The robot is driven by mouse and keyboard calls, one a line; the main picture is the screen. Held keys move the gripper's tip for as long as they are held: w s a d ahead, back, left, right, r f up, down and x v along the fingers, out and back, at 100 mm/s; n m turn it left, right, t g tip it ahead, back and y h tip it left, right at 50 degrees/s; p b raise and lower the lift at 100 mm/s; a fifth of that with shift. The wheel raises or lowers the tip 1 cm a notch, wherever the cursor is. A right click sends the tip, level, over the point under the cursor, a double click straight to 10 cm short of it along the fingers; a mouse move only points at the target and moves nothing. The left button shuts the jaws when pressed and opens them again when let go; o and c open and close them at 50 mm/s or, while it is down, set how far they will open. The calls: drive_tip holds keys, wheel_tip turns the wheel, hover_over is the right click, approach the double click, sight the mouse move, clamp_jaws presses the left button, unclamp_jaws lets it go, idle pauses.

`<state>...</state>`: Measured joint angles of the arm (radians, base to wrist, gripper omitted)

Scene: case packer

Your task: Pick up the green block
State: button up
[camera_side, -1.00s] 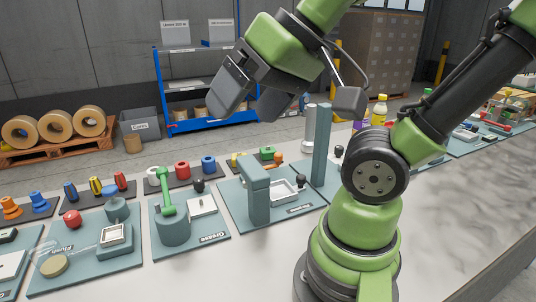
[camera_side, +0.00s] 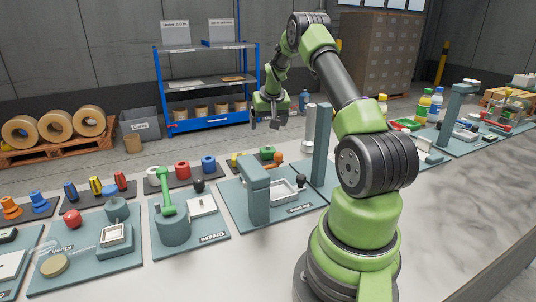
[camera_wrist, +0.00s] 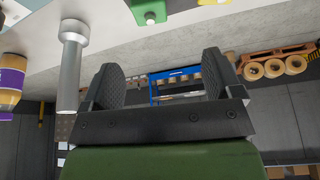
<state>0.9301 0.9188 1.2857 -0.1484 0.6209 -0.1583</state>
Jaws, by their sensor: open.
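The green block (camera_side: 267,152) sits near the back edge of the bench, on a dark tray behind the teal stations. In the wrist view, a green piece (camera_wrist: 146,9), which looks like this block, shows at the top edge and is partly cut off. My gripper (camera_side: 265,122) is open and hangs above and beyond the bench's back edge, clear of the block. In the wrist view, my gripper's two dark fingers (camera_wrist: 162,80) stand apart with nothing between them.
A grey metal cylinder (camera_side: 310,116) and a tall teal post (camera_side: 322,145) stand right of the block. An orange knob (camera_side: 278,158) is close beside it. A blue shelf (camera_side: 207,100) stands behind. A purple-labelled bottle (camera_wrist: 12,80) shows at left in the wrist view.

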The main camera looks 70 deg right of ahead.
hover_over(268, 146)
drive_tip(key=s+a, duration=0.2)
wheel_tip(268, 146, down, 6)
drive_tip(key=shift+w+r, duration=0.15)
drive_tip(key=shift+r, duration=0.1)
drive_tip(key=shift+x, duration=2.9)
drive_tip(key=shift+w+d, duration=0.1)
drive_tip(key=shift+d, duration=0.05)
drive_tip(key=shift+r, duration=0.1)
drive_tip(key=c, duration=1.1)
